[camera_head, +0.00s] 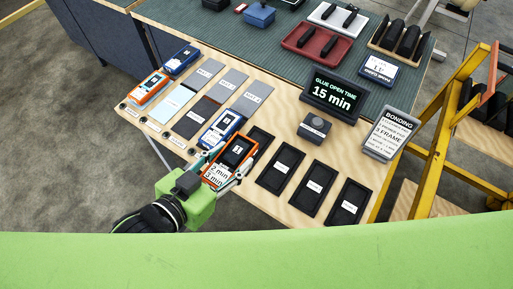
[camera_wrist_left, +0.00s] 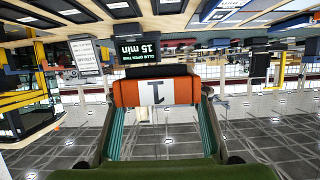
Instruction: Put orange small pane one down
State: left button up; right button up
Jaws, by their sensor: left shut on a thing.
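The orange small pane (camera_head: 217,172) is an orange-rimmed block with a dark face and a white label marked 1. My left gripper (camera_head: 222,176) is shut on it at the front edge of the wooden table. In the left wrist view the orange pane (camera_wrist_left: 183,92) sits between the two fingers of my left gripper (camera_wrist_left: 158,105), and the picture is upside down. Whether the pane touches the table is hard to tell. My right gripper is not in view.
Dark labelled trays (camera_head: 280,170) lie right of the pane, one partly behind it. A blue-rimmed pane (camera_head: 221,130) stands close left. Another orange device (camera_head: 149,90) and grey plates (camera_head: 197,117) lie farther left. A grey block (camera_head: 314,127), timer display (camera_head: 335,95) and bonding sign (camera_head: 390,134) stand behind.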

aim_at(240, 143)
pick_arm(q)
jog(key=shift+w+d+f+b, duration=0.25)
jog(key=shift+w+f+b, duration=0.35)
jog(key=shift+w, duration=0.4)
jog(key=x, duration=0.2)
jog(key=p+x, duration=0.1)
jog(key=x, duration=0.1)
jog(key=shift+w+a+r, duration=0.2)
jog(key=shift+w+a, duration=0.05)
jog(key=shift+w, duration=0.1)
jog(key=w+f, duration=0.1)
jog(key=w+d+f, duration=0.1)
jog(key=w+f, duration=0.1)
jog(key=w+d+f, duration=0.1)
jog(key=f, duration=0.1)
jog(key=shift+w+f, duration=0.15)
jog(key=shift+w+d+f, duration=0.1)
jog(key=shift+w+f, duration=0.25)
jog(key=shift+f, duration=0.1)
notch_tip(240, 143, down, 3)
jog(key=shift+w+d+f, duration=0.1)
jog(key=shift+w, duration=0.05)
jog(key=shift+f, duration=0.3)
jog(key=o, duration=1.2)
jog(key=shift+o, duration=0.2)
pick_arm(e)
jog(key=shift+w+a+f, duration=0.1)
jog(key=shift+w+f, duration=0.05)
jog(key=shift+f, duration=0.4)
